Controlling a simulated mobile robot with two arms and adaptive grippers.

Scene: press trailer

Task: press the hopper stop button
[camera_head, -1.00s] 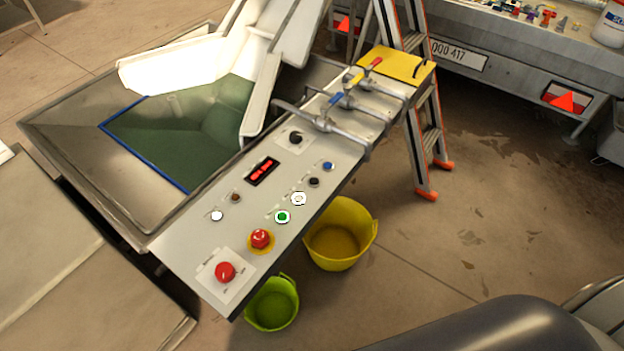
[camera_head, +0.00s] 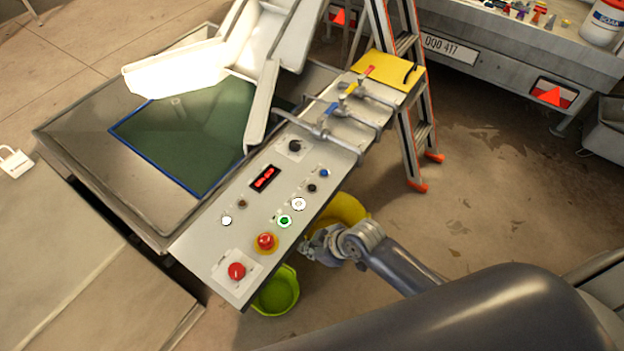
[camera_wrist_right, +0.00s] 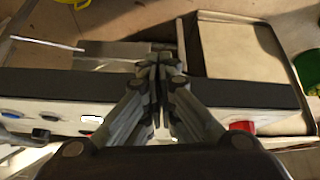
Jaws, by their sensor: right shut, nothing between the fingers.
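The sloping grey control panel (camera_head: 210,245) carries several buttons. A red mushroom button on a yellow collar (camera_head: 266,241) and a red button on a pale plate (camera_head: 237,270) sit near its lower end. A lit green button (camera_head: 284,221), a lit white one (camera_head: 299,203) and a blue one (camera_head: 324,173) are further up. The labels are too small to read, so I cannot tell which is hopper stop. My right gripper (camera_head: 306,246) is shut and empty beside the panel's right edge. In the right wrist view its fingers (camera_wrist_right: 158,88) meet near the panel's dark edge; one red button (camera_wrist_right: 243,127) shows.
The yellow bucket (camera_head: 344,208) is partly behind my right gripper, and the green bucket (camera_head: 276,292) stands below the panel. Pipes with valves (camera_head: 325,128) cross the panel's upper end. A stepladder (camera_head: 414,140) stands beyond. The floor on the right is largely open.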

